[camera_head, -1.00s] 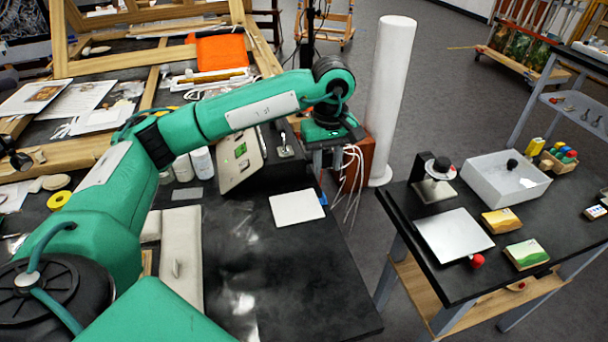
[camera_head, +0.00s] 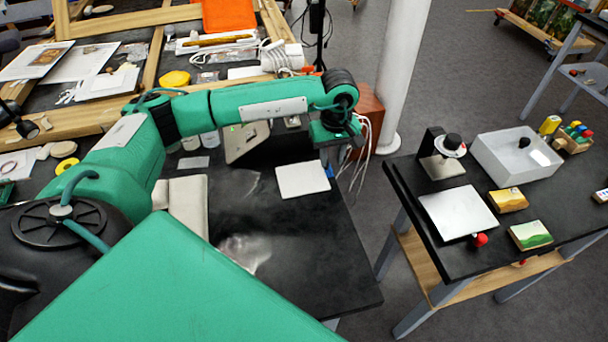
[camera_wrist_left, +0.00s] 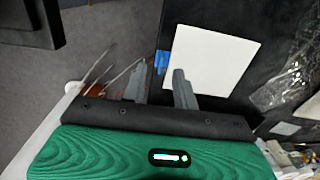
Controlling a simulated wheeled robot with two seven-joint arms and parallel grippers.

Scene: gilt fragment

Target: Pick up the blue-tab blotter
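The blotter (camera_head: 302,180) is a white square sheet lying flat on the black table, near its right edge. Its small blue tab (camera_head: 328,171) is on the right side, just below my left gripper (camera_head: 335,155) in the head view. In the left wrist view the blotter (camera_wrist_left: 212,62) lies beyond the fingers, with the blue tab (camera_wrist_left: 161,60) in line with the gap between them. My left gripper (camera_wrist_left: 160,73) is open and empty, its two grey fingers apart. The height of the fingers above the tab is hard to tell. My right gripper is not in view.
A grey slanted box (camera_head: 247,142) stands behind the blotter. A white pillar (camera_head: 402,75) and cables (camera_head: 358,160) are close to the right of the gripper. A second table with a white tray (camera_head: 492,150) stands at right.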

